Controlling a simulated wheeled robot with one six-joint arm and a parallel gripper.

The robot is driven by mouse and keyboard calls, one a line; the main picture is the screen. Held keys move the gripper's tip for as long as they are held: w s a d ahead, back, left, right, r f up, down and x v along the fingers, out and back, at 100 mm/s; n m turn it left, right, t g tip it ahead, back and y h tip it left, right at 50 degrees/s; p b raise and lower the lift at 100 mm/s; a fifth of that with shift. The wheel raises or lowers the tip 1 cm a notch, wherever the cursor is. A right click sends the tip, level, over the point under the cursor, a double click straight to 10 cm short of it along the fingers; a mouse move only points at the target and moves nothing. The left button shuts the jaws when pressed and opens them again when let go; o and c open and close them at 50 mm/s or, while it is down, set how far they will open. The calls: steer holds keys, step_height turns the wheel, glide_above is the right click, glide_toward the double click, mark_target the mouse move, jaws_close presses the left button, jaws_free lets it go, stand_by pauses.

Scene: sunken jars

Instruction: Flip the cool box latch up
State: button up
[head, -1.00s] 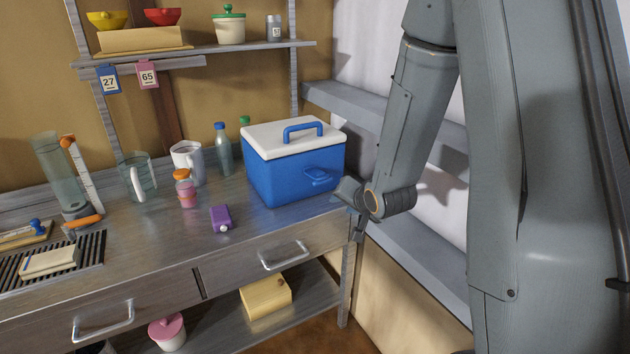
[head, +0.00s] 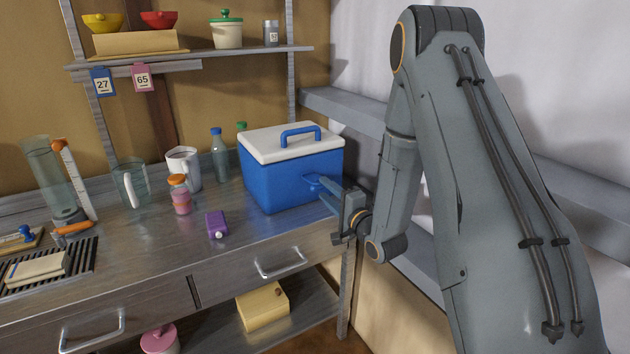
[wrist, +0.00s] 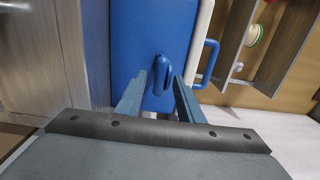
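The cool box (head: 285,180) is blue with a white lid (head: 275,143) and a blue carry handle. It stands on the metal bench at the right end. Its blue latch (head: 315,182) is on the front face, partly hidden by my gripper (head: 328,190).
A drawer handle (head: 280,263) sticks out below. The wall ledge (head: 345,112) runs behind my arm.

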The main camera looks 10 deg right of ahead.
mark_target(315, 178)
steer(key=p+x, duration=0.1)
steer(key=x, duration=0.6)
steer(key=shift+w+a, duration=0.1)
steer(key=shift+w, duration=0.05)
steer(key=shift+c, duration=0.3)
jaws_close()
